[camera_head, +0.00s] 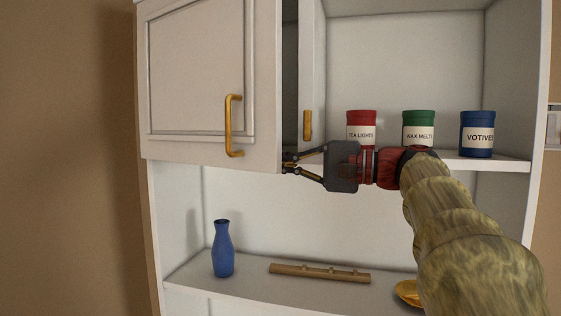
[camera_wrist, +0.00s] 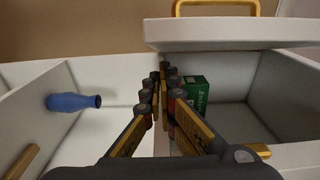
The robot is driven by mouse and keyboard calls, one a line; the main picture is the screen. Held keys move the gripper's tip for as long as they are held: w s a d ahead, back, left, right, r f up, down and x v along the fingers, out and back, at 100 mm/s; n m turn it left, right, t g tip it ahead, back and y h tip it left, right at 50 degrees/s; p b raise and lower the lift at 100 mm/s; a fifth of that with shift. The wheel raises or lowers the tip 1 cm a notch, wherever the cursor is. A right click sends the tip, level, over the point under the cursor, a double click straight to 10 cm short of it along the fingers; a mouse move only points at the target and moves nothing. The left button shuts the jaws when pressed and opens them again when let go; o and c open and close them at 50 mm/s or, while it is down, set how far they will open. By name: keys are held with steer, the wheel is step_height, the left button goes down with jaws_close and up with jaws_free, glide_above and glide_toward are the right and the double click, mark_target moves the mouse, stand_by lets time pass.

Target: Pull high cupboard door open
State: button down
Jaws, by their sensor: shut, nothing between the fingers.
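The high cupboard door (camera_head: 200,75) is a pale panel with a brass bar handle (camera_head: 232,125) near its right edge. It stands partly open, with a dark gap (camera_head: 290,60) along its right side. My gripper (camera_head: 287,163) is at the door's lower right corner, pointing left, its fingers together and empty. In the wrist view the fingertips (camera_wrist: 163,72) are near the door's pale edge (camera_wrist: 235,33), on the interior side, away from the handle (camera_wrist: 215,6). I cannot tell whether they touch the door.
A green box (camera_wrist: 195,92) stands inside the compartment. A second brass handle (camera_head: 307,126) is right of the gap. Red (camera_head: 361,128), green (camera_head: 418,128) and blue (camera_head: 477,135) jars stand on the right shelf. Below are a blue vase (camera_head: 223,250) and a wooden flute-like bar (camera_head: 320,273).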

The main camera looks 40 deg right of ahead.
mark_target(243, 161)
steer(key=p+x, duration=0.1)
steer(key=x, duration=0.5)
steer(key=shift+a, duration=0.15)
